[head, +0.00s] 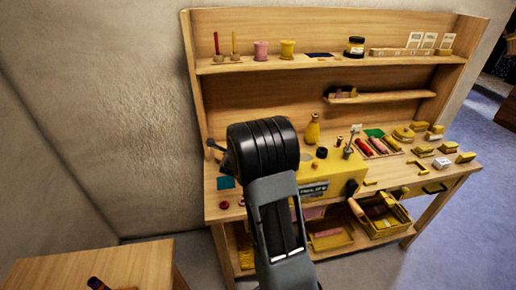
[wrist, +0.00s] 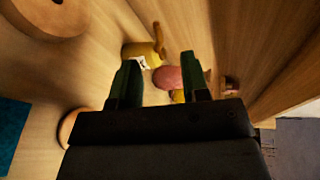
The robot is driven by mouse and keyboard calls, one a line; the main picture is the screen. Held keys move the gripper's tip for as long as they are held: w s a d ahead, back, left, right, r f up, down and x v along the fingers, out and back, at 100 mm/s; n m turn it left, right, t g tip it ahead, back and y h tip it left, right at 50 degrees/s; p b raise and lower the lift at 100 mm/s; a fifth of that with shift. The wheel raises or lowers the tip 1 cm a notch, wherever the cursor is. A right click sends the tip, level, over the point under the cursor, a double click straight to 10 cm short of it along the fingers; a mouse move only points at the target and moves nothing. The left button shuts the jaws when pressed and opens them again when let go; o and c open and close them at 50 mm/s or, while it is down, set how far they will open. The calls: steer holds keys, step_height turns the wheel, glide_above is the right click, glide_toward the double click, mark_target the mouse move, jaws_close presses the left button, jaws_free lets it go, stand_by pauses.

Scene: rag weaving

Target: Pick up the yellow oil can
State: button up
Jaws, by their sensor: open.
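A yellow bottle-shaped can (head: 313,130) with a narrow neck, apparently the oil can, stands upright at the back of the workbench in the head view. In the wrist view, a yellow body with a white label and a thin upright part (wrist: 148,50) lies beyond the fingertips; it may be the same can. My gripper (wrist: 158,75) is open, its two dark green fingers apart. A reddish-pink rounded thing (wrist: 167,78) shows between the fingers, with a bit of yellow below it. I cannot tell its distance. My arm hides the gripper in the head view.
A yellow box (head: 335,172) with a dark label stands on the workbench (head: 222,197), right of my arm. Red and pink rolls (head: 370,147) and several yellow blocks lie to the right. Shelves (head: 220,68) rise behind. A teal patch (wrist: 12,130) shows at left in the wrist view.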

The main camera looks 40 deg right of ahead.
steer(key=shift+f+p+x, duration=0.15)
steer(key=shift+p+x, duration=0.2)
steer(key=shift+x, duration=2.3)
steer(key=shift+f+p+x, duration=0.15)
steer(key=shift+p+x, duration=0.2)
steer(key=shift+x, duration=2.35)
steer(key=shift+a, duration=0.1)
steer(key=shift+s, duration=0.1)
jaws_close()
